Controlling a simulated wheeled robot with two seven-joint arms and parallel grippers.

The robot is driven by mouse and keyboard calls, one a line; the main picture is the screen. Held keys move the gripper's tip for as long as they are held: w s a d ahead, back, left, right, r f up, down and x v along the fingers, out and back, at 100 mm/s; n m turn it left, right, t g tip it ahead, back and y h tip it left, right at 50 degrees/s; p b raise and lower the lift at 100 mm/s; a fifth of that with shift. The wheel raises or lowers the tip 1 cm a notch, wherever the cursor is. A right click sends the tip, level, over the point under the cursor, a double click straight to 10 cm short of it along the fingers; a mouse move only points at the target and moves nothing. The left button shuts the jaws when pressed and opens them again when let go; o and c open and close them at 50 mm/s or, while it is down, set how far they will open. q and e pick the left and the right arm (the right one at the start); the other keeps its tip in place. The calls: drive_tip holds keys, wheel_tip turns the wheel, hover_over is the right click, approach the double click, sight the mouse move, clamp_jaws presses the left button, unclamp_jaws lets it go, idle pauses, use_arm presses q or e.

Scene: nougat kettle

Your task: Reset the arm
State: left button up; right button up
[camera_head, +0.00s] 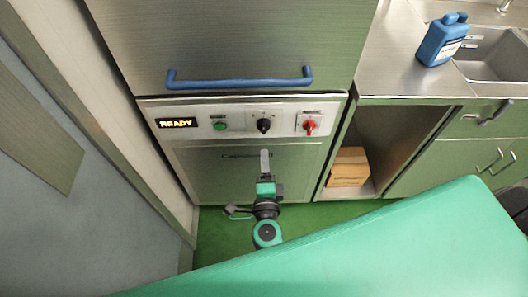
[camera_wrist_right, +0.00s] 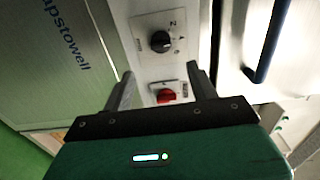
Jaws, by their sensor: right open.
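My right gripper (camera_head: 265,156) is in front of the steel machine's lower front panel, below its control strip, in the head view. In the right wrist view my right gripper (camera_wrist_right: 161,74) has its two fingers apart with nothing held between them. Beyond the fingers, the red knob (camera_wrist_right: 166,96) shows in the gap, and the black dial (camera_wrist_right: 160,41) lies further up. My left gripper is not in view.
A cardboard box (camera_head: 349,168) sits in an open bay. A blue jug (camera_head: 443,40) stands beside the sink (camera_head: 492,62).

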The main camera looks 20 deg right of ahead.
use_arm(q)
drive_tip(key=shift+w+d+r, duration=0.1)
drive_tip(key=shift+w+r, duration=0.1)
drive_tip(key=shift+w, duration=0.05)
use_arm(e)
drive_tip(key=shift+s+a, duration=0.15)
drive_tip(key=shift+s, duration=0.5)
